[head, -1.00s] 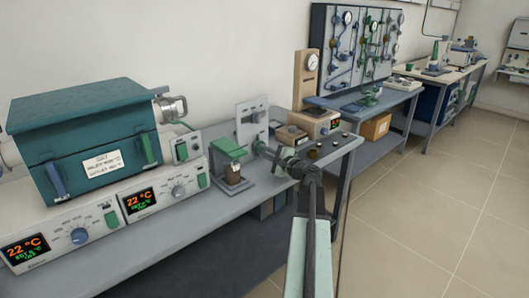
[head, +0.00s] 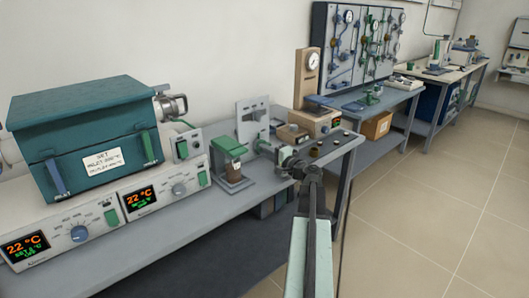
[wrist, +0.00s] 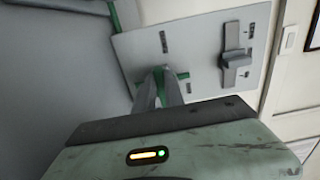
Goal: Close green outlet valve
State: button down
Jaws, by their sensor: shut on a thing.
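The green outlet valve handle (wrist: 183,76) is on a light grey panel (wrist: 205,48) in the wrist view. My gripper (wrist: 160,88) has its two fingers close together, shut on the green handle, which they partly hide. In the head view the green valve part (head: 263,146) sticks out at the lower right of the upright grey panel (head: 242,110), with my gripper (head: 273,150) at it. I cannot tell how far the valve is turned. A grey lever (wrist: 235,60) sits on the same panel, apart from my gripper.
A small stand with a green top (head: 229,146) holds a brown jar left of my gripper. A teal furnace (head: 70,150) sits on control units at the left. Several small dark items lie near the bench's right end (head: 345,145). Open floor (head: 430,200) lies to the right.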

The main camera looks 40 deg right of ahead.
jog(key=c, duration=1.4)
grip_release()
jog(key=shift+c, duration=0.2)
jog(key=s, duration=0.7)
jog(key=shift+s+a, duration=0.3)
jog(key=shift+s, duration=0.05)
